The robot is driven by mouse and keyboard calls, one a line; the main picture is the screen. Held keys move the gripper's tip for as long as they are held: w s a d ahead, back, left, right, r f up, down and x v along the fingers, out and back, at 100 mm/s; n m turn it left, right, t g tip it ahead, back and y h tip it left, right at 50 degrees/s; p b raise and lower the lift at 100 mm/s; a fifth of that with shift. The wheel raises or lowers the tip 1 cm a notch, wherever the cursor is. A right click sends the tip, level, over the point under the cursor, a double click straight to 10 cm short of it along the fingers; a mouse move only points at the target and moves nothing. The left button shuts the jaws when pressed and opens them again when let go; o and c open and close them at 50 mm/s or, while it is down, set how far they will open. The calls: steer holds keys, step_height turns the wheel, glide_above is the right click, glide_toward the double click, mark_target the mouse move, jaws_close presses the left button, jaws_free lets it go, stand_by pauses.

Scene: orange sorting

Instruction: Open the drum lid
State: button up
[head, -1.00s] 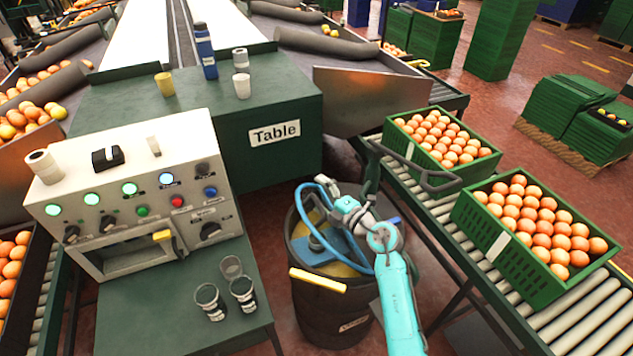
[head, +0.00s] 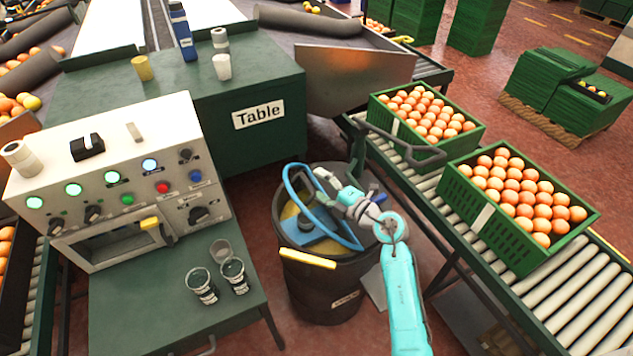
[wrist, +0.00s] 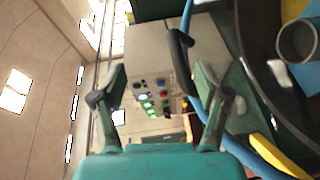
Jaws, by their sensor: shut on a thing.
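The black drum (head: 322,300) stands on the floor right of the green table. Its top shows a yellowish area, a blue flat part (head: 312,241) and a raised blue hoop (head: 287,190). A yellow bar (head: 308,258) lies across its front rim. I cannot make out which part is the lid. My gripper (head: 338,190) is over the drum's right side, by the hoop. The hoop (wrist: 262,150) passes by the right finger, near the drum's dark rim (wrist: 258,50).
A control box (head: 120,150) and several cups (head: 235,277) are on the table (head: 160,325) at left. A roller conveyor (head: 540,285) with two green crates (head: 515,265) of oranges runs at right. A dark curved handle (head: 405,150) is close behind my gripper.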

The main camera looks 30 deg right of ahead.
steer(key=shift+s+a+r, duration=0.2)
steer(key=shift+s+r, duration=0.1)
steer(key=shift+r, duration=0.35)
steer(key=shift+s+r, duration=0.15)
steer(key=shift+s, duration=0.2)
steer(key=shift+c, duration=0.5)
steer(key=v, duration=0.6)
steer(key=shift+d+f, duration=0.35)
steer(key=shift+f, duration=0.25)
